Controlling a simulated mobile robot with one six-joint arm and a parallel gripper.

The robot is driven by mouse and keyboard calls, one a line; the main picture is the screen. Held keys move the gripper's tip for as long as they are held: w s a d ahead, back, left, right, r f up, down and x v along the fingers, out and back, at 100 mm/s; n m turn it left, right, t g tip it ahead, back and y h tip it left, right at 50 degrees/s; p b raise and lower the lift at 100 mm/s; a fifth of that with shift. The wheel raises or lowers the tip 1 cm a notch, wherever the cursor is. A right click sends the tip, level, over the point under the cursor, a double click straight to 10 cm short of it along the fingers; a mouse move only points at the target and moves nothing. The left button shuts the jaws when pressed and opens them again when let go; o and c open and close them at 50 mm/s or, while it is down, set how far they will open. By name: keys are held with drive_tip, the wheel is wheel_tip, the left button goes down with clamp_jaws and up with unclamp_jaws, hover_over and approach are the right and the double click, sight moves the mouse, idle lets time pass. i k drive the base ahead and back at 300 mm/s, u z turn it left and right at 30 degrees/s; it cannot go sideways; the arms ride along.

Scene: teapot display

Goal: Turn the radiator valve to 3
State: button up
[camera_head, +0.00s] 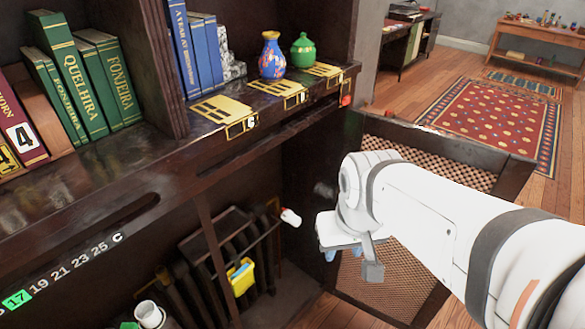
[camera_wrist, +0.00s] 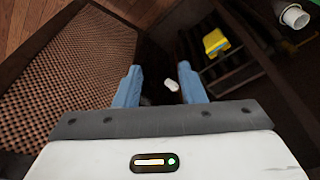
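The radiator valve (camera_head: 290,217) is a small white knob at the upper right end of the dark radiator (camera_head: 262,243), inside the open lower cabinet. Its number markings are too small to read. My gripper (camera_head: 331,255) is right of the valve and a little lower in the head view, apart from it. In the wrist view the two blue fingers of my gripper (camera_wrist: 160,80) are spread with nothing held. The white valve (camera_wrist: 171,86) shows between them, nearer the right finger, and looks farther away than the fingertips.
A yellow container (camera_head: 240,277) hangs on the radiator's front. The open mesh door (camera_head: 385,275) stands to the right, behind my arm. A shelf above holds books, a blue vase (camera_head: 272,56) and a green jar (camera_head: 303,50). A white cylinder (camera_head: 149,314) stands at lower left.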

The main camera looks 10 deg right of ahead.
sight(288, 217)
drive_tip(key=z, duration=0.05)
drive_tip(key=k, duration=1.2)
drive_tip(key=i, duration=1.8)
drive_tip(key=z, duration=0.9)
